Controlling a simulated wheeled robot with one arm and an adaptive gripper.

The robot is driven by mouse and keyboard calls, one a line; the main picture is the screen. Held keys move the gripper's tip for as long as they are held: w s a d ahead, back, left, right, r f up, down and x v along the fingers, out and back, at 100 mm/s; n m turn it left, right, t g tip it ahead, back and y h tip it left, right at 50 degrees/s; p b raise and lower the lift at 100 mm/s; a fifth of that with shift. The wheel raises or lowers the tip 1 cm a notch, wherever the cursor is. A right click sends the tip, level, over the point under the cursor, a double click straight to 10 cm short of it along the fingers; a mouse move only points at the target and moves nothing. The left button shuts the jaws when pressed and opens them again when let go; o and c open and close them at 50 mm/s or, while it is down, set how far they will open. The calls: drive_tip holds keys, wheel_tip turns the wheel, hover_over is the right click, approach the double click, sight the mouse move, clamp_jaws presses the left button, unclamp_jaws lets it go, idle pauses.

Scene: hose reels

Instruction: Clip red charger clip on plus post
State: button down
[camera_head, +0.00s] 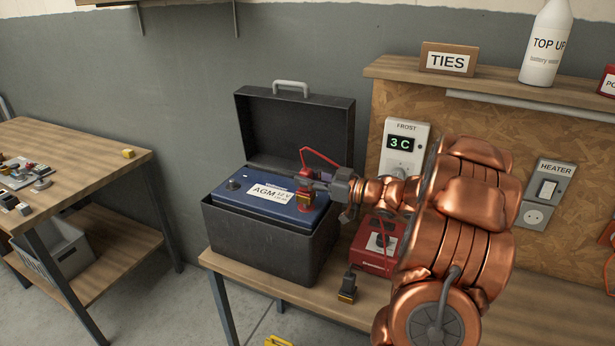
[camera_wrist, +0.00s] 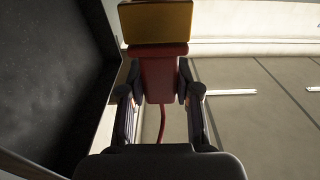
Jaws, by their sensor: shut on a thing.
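The red charger clip (camera_head: 304,179) has a brass jaw end pointing down over the right end of the blue battery (camera_head: 238,198). My gripper (camera_head: 318,181) reaches in from the right and is shut on the clip's red body. In the wrist view the clip (camera_wrist: 160,78) sits between both fingers, with its brass jaw (camera_wrist: 157,22) beyond them. The plus post is hidden at or behind the clip, and I cannot tell whether the jaw touches it. A dark post (camera_head: 233,185) shows at the battery's left end. The battery sits in an open black box (camera_head: 259,245).
The box's raised lid (camera_head: 297,123) stands behind the battery. A red charger (camera_head: 370,260) stands right of the box, and a black clip (camera_head: 347,288) is on the bench in front. The frost display (camera_head: 404,146) is on the wall panel. A cluttered table (camera_head: 95,157) stands left.

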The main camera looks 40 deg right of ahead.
drive_tip(key=shift+f+b, duration=0.45)
drive_tip(key=shift+f, duration=0.55)
drive_tip(key=shift+f, duration=0.1)
drive_tip(key=c, duration=0.7)
unclamp_jaws()
drive_tip(key=shift+c, duration=0.2)
drive_tip(key=shift+s, duration=0.1)
drive_tip(key=v, duration=1.2)
